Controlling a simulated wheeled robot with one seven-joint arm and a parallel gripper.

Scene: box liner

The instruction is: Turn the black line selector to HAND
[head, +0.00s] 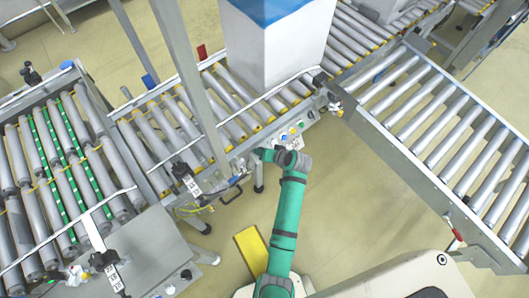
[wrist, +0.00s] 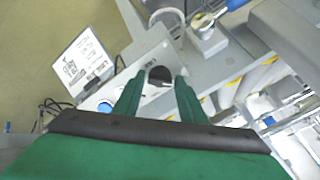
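The black selector (wrist: 160,75) is a round dark knob on a light grey control panel (wrist: 130,88). In the wrist view, my gripper (wrist: 159,80) has one green finger on each side of the knob. Gaps show between the fingers and the knob, so it is open and not clamped on it. I cannot tell how far the fingertips are above the panel. The knob's labels and the position it points to are not readable. In the head view, my gripper (head: 265,154) is at the panel below the conveyor, and its fingers are too small to make out.
A blue button (wrist: 105,107) sits on the panel left of the knob. A white sign (wrist: 82,59) stands beyond it. Roller conveyors (head: 440,115) surround the arm; open floor (head: 345,215) lies at right.

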